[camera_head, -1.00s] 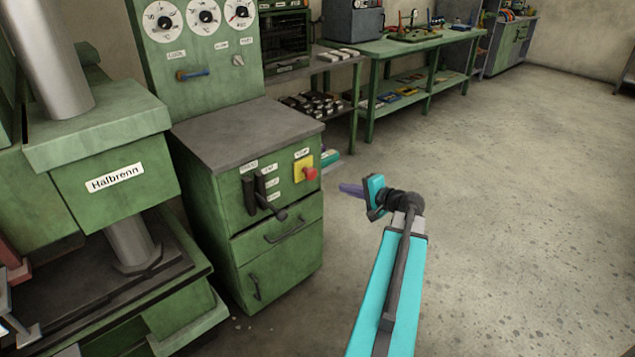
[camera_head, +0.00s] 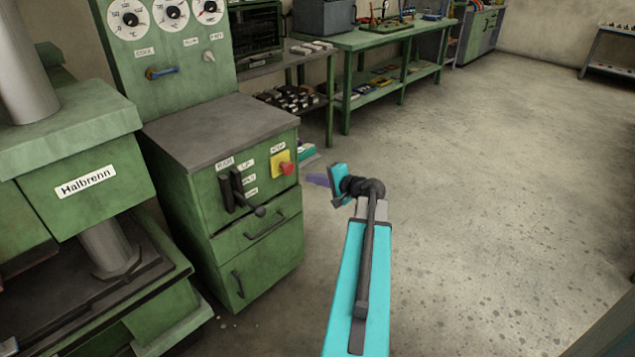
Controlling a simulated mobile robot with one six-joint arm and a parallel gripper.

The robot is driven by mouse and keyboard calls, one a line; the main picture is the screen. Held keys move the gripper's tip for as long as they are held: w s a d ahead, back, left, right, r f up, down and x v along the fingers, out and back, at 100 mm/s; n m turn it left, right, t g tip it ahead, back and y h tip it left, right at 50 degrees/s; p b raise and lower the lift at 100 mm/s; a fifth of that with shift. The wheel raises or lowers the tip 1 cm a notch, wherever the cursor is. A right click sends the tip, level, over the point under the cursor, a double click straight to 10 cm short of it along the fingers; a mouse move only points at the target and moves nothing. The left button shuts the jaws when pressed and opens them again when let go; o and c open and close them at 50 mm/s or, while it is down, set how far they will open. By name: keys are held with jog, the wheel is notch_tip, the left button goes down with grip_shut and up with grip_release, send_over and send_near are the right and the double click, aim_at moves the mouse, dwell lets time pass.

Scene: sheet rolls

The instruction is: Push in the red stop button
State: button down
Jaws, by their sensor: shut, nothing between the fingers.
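The red stop button (camera_head: 287,168) sits on a yellow plate (camera_head: 278,158) at the upper right of the green cabinet's front. It stands out from the plate. My gripper (camera_head: 316,180) is the small purple end left of my teal wrist, pointing left toward the cabinet. It is shut and empty. In the picture its tip is just right of and slightly below the button, with a small gap. How far apart they are in depth I cannot tell. My teal arm comes up from the bottom of the picture.
The green cabinet (camera_head: 255,262) has black levers (camera_head: 240,192) left of the button and drawer handles below. A green press marked Halbrenn (camera_head: 85,183) stands at left. A green workbench (camera_head: 365,40) is behind. The floor (camera_head: 480,190) to the right is clear.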

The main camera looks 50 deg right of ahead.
aim_at(290, 169)
jog(key=x, duration=0.7)
jog(key=shift+r, duration=0.35)
jog(key=shift+w, duration=0.8)
jog(key=shift+w+d+b, duration=0.15)
jog(key=shift+w+b, duration=0.2)
jog(key=shift+w, duration=0.6)
jog(key=shift+r, duration=0.1)
jog(key=shift+w, duration=0.1)
jog(key=shift+s, duration=0.65)
jog(key=v, duration=1.3)
jog(key=shift+f+b, duration=0.4)
jog(key=shift+b, duration=0.05)
